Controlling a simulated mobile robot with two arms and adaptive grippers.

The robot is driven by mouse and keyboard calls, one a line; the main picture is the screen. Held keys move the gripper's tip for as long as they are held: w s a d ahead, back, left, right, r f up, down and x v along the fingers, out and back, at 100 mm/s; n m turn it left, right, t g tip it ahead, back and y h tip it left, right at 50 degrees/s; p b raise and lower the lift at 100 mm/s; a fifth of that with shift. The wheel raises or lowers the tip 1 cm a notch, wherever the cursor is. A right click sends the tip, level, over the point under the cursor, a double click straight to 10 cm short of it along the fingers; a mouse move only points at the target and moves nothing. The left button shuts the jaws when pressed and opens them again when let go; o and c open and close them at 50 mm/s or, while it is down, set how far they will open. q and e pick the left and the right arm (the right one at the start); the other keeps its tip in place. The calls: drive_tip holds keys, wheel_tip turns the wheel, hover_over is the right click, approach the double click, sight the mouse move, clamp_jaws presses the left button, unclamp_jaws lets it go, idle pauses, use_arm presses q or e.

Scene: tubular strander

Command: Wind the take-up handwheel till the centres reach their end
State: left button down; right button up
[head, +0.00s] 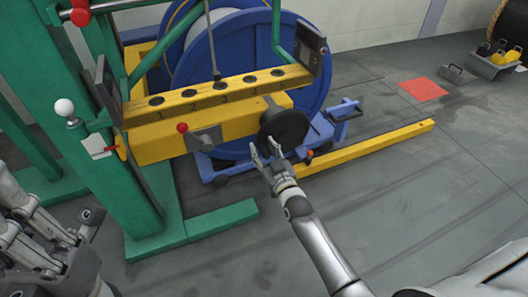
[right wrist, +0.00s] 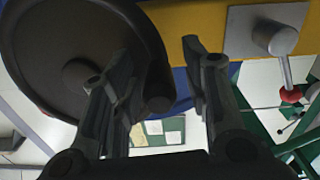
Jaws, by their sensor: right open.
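The black handwheel (head: 287,128) is on the right end of the yellow beam in the head view. It fills the upper left of the right wrist view (right wrist: 55,60). My right gripper (head: 263,149) is open at the wheel's lower left edge. In the right wrist view its two fingers (right wrist: 158,60) stand apart, one overlapping the wheel's rim. A dark rounded knob (right wrist: 158,104) shows between them; I cannot tell whether either finger touches it. My left gripper (head: 30,230) is at the lower left, partly cut off, its jaw state unclear. The centres cannot be made out.
The yellow beam (head: 165,143) carries a numbered rack with holes (head: 190,98) and a red-knobbed lever (head: 182,128). A green post (head: 115,185) stands left, a blue reel (head: 235,60) behind. A yellow floor bar (head: 370,147) lies right. The floor in front is clear.

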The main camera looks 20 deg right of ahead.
clamp_jaws()
idle(0.5)
